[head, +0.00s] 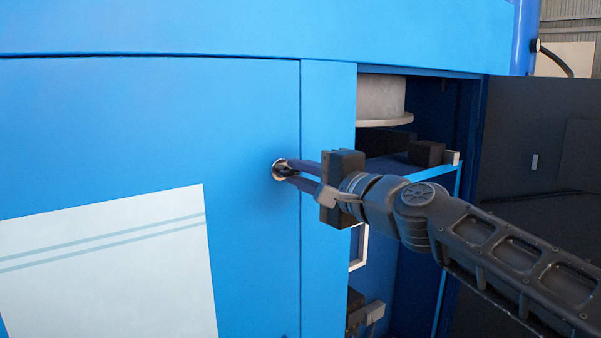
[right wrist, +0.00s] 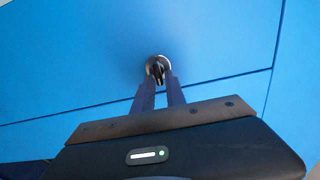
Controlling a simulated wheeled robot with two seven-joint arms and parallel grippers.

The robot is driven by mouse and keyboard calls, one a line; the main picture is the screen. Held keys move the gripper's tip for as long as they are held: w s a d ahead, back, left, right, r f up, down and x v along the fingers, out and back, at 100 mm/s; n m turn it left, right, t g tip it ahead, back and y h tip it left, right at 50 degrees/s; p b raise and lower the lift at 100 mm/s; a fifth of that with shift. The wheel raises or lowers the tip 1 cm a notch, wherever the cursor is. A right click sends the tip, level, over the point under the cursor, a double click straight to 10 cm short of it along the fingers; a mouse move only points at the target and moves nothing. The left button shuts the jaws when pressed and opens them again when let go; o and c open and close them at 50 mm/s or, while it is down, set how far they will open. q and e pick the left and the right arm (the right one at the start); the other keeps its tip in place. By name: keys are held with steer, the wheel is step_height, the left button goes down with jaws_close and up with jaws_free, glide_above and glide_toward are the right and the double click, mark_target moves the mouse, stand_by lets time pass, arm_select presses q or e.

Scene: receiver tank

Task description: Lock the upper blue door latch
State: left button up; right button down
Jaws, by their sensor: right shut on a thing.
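The upper latch (head: 280,168) is a small round metal fitting with a dark turn piece, set in the blue door (head: 150,125) close to its right edge. It also shows in the right wrist view (right wrist: 158,66), at the tips of the fingers. My right gripper (head: 289,171) reaches in from the right and is shut on the dark turn piece. The fingers partly hide the latch, so its exact angle is hard to tell. The door looks flush with the frame beside it. My left gripper is in neither view.
A blue upright post (head: 328,110) stands right of the door. Beyond it is an open compartment with a white cylinder (head: 381,97) and dark parts. A dark panel (head: 540,150) is at the far right. A pale sheet (head: 110,265) is on the door.

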stand_by(0.3)
steer(key=c, duration=1.5)
jaws_free()
steer(key=shift+c, duration=0.2)
steer(key=b+v, duration=0.2)
steer(key=v, duration=0.5)
steer(key=shift+s+d, duration=0.25)
steer(key=shift+s, duration=0.05)
